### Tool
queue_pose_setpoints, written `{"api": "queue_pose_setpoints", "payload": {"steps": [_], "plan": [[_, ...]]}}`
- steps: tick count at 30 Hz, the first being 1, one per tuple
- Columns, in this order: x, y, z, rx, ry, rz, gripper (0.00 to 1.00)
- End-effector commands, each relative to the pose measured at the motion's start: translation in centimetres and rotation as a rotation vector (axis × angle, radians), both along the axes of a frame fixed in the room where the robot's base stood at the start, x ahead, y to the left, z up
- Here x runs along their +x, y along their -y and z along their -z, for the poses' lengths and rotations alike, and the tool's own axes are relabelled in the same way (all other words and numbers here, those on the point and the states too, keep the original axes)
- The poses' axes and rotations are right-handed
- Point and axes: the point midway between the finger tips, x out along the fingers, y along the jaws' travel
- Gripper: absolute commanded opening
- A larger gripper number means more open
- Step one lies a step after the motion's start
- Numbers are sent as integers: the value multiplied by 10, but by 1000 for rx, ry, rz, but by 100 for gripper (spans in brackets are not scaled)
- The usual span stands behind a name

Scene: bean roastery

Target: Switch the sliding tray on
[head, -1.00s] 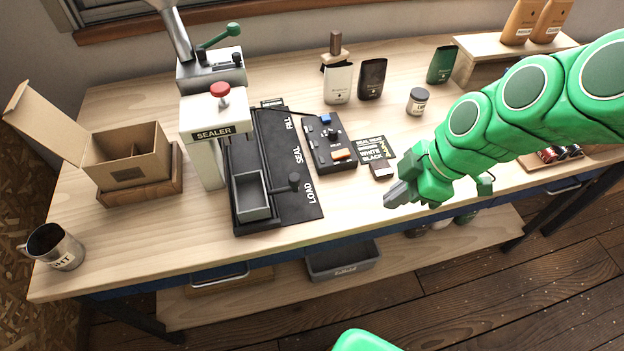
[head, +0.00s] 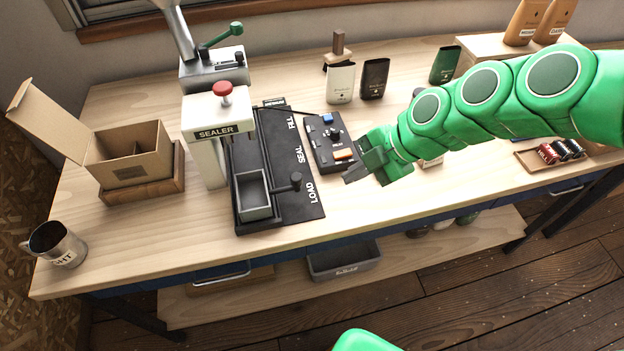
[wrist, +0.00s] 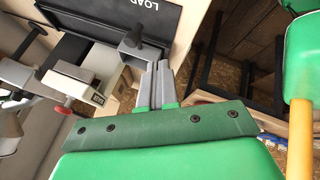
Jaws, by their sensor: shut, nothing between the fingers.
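The sliding tray (head: 254,213) is a grey open box at the LOAD end of a black rail plate (head: 290,208) marked LOAD, SEAL and FILL. Its black knob handle (head: 295,181) stands on the right side. The tray looks empty. A black control box (head: 322,155) right of the rail carries an orange rocker switch (head: 344,154), a blue button (head: 327,118) and a black knob. My gripper (head: 350,178) is shut and empty, just right of and in front of the box, apart from the handle.
The white sealer (head: 204,150) with a red knob stands over the rail's left side. A cardboard box (head: 127,152) and a metal mug (head: 58,246) are farther left. Dark and white pouches (head: 341,83) stand behind the control box. The table front is clear.

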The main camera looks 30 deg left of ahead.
Motion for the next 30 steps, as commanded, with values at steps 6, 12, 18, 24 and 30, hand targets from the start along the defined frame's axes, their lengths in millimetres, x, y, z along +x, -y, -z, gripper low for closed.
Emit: {"api": "queue_pose_setpoints", "payload": {"steps": [6, 12, 18, 24, 30], "plan": [[-3, -5, 8, -1, -4, -2, 0], [-9, -19, 29, -3, -4, -3, 0], [-15, -35, 52, -3, -5, -1, 0], [-19, -50, 73, -1, -2, 0, 0], [-18, -67, 82, -2, 0, -2, 0]]}}
